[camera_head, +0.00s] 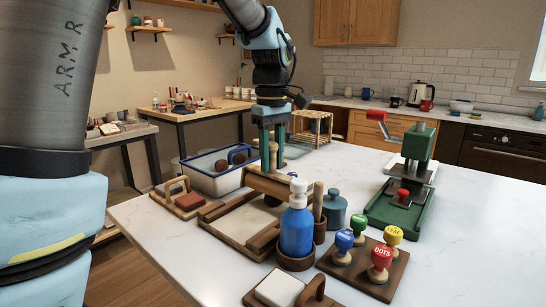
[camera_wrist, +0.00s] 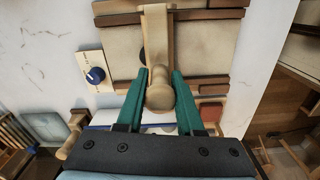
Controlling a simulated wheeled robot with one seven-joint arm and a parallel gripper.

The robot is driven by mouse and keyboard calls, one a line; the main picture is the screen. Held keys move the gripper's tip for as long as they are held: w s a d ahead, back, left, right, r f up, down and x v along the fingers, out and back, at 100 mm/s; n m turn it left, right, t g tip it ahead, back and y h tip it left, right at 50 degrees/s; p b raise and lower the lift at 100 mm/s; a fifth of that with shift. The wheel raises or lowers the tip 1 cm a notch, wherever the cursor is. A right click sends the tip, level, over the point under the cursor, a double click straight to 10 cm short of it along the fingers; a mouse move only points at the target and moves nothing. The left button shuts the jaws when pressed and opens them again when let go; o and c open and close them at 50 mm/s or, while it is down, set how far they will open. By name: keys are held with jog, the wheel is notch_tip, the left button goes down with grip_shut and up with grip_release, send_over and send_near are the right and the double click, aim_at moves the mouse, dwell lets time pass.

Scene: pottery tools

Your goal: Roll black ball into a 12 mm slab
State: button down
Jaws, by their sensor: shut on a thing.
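My gripper (camera_head: 271,160) has green fingers pointing down, one on each side of the round wooden grip of a light wooden rolling tool (camera_head: 285,186). In the wrist view, my gripper (camera_wrist: 160,84) is shut on this grip (camera_wrist: 159,94), and the tool's pale bar (camera_wrist: 155,35) runs away from it. The tool is above a pale rolling board (camera_head: 234,222) with dark wooden rails, also in the wrist view (camera_wrist: 203,50). A dark shape, probably the black ball (camera_head: 272,200), shows under the tool, mostly hidden. Whether the tool touches it, I cannot tell.
A white, blue-rimmed bin (camera_head: 205,183) with brown balls stands behind left. A red-topped block (camera_head: 188,201) is left of the board. A blue bottle (camera_head: 297,228) stands close in front. Stamps on a wooden stand (camera_head: 362,270) and a green press (camera_head: 400,205) are right.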

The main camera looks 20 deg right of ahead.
jog(key=shift+d, duration=0.1)
jog(key=shift+w+d+f+p, duration=0.2)
jog(key=shift+w+d+p, duration=0.05)
jog(key=shift+d+p, duration=0.1)
jog(key=shift+w+d+p, duration=0.25)
jog(key=shift+d+p, duration=0.2)
jog(key=shift+d, duration=0.05)
jog(key=shift+s+a+f, duration=0.15)
jog(key=shift+s+a, duration=0.1)
jog(key=shift+a, duration=0.35)
